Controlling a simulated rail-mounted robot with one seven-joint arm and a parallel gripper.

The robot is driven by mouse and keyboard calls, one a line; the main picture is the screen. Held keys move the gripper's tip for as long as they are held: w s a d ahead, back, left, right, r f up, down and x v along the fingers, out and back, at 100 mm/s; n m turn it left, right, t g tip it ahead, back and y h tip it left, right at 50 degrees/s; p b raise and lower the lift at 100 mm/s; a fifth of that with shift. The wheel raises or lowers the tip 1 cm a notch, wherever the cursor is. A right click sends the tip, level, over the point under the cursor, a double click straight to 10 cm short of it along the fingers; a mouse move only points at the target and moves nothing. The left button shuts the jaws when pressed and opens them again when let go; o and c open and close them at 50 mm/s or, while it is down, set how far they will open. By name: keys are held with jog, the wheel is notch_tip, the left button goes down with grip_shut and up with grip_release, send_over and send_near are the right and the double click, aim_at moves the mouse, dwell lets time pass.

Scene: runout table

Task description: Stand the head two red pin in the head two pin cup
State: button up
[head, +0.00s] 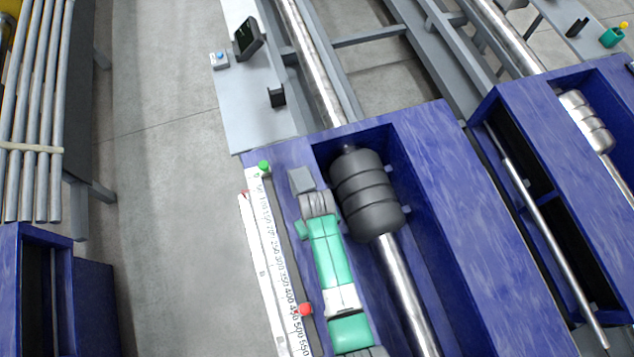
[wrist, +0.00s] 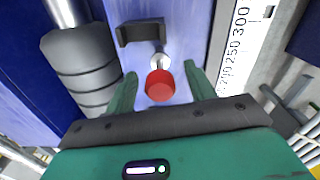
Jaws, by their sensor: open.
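A red-topped pin (wrist: 160,87) with a shiny silver part beyond it shows in the wrist view. It is between the two green fingers of my gripper (wrist: 161,72), with visible gaps at both sides. My gripper is open and empty. In the head view my green arm reaches up beside the dark roller, and it hides the fingertips and this pin. A black bracket (wrist: 141,32) stands just beyond the pin; I cannot tell whether they touch. I cannot pick out the head two pin cup with certainty.
The dark ribbed roller (head: 366,195) sits close beside my gripper, inside the blue frame (head: 455,190). A white ruler (head: 268,235) runs along the other side. A red knob (head: 305,310) and a green knob (head: 263,166) stand near it. A teal cup (head: 611,38) is far right.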

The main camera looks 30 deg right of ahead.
jog(key=shift+f, duration=0.2)
grip_shut()
jog(key=shift+r, duration=0.15)
